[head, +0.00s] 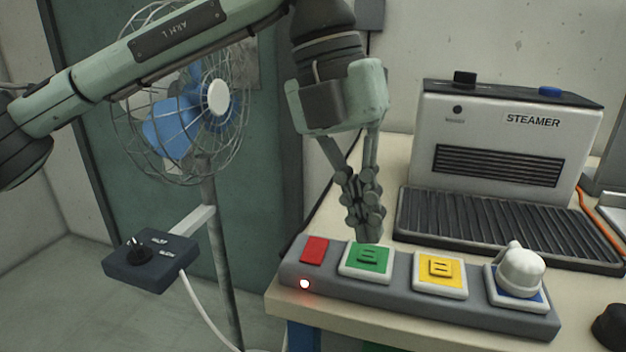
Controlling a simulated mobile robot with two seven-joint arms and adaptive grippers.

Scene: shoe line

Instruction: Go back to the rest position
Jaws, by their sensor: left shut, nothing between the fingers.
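My left gripper (370,236) comes down from the top of the head view. Its fingers are together with nothing between them. The fingertips are at or just above the green button (367,260) on the grey button panel (395,294); I cannot tell whether they touch it. The panel also has a red square (314,250), a yellow button (439,270) and a white knob (520,270) over a blue plate. A small lamp (305,284) glows red-white at the panel's left front. My right gripper is not in view.
A steamer (505,140) with a ribbed dark plate (480,225) stands behind the panel on the pale table (340,326). A wire-caged fan (215,98) on a pole, with a dark control box (150,262), stands left of the table. A dark rounded object (610,327) is at the right edge.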

